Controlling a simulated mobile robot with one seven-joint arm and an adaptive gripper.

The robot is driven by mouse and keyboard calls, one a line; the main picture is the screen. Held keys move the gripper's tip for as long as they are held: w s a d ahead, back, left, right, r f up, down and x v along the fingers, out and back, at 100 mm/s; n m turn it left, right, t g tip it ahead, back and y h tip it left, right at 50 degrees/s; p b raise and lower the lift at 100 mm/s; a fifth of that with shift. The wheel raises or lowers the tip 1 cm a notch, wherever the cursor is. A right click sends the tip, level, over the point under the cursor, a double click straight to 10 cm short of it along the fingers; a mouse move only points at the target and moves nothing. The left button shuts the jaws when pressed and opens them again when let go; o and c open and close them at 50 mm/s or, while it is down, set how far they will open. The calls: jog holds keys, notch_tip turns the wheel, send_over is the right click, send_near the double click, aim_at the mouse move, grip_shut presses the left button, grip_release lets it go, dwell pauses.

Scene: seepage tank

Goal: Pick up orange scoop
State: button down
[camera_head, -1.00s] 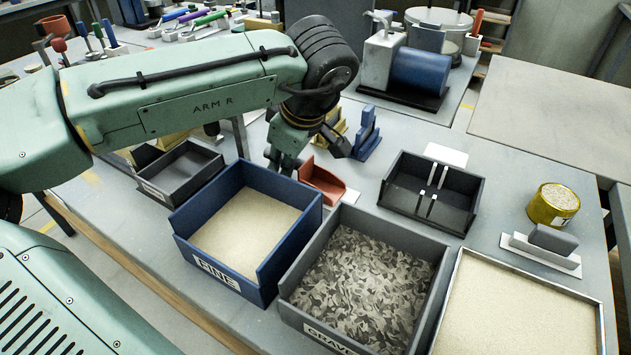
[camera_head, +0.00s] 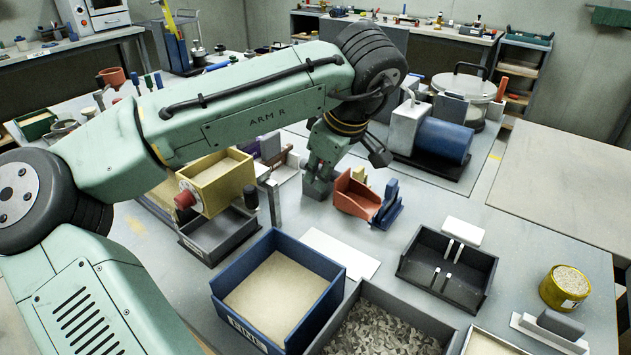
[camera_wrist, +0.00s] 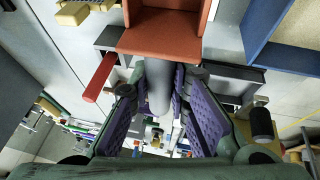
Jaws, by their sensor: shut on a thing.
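The orange scoop (camera_head: 357,198) hangs in my gripper (camera_head: 346,170) in the head view, above the table and behind a bare white plate (camera_head: 340,252). In the wrist view the scoop's orange body (camera_wrist: 162,37) is at the top centre. Its grey handle (camera_wrist: 158,92) runs back between the purple finger pads of my gripper (camera_wrist: 160,80), which is shut on it. In the head view the fingers hide part of the scoop.
A blue sand bin (camera_head: 238,290) and a gravel bin (camera_head: 380,320) stand in front. A black tray (camera_head: 420,278) and a yellow tin (camera_head: 550,292) are to the right. A blue motor unit (camera_head: 442,140) stands behind. A blue stand (camera_head: 388,205) appears close beside the scoop.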

jog(key=w+d+p, duration=0.3)
jog(key=w+d, duration=0.7)
jog(key=w, duration=0.4)
jog(key=shift+w+d+f+p, duration=0.2)
jog(key=shift+p, duration=0.2)
dwell(0.5)
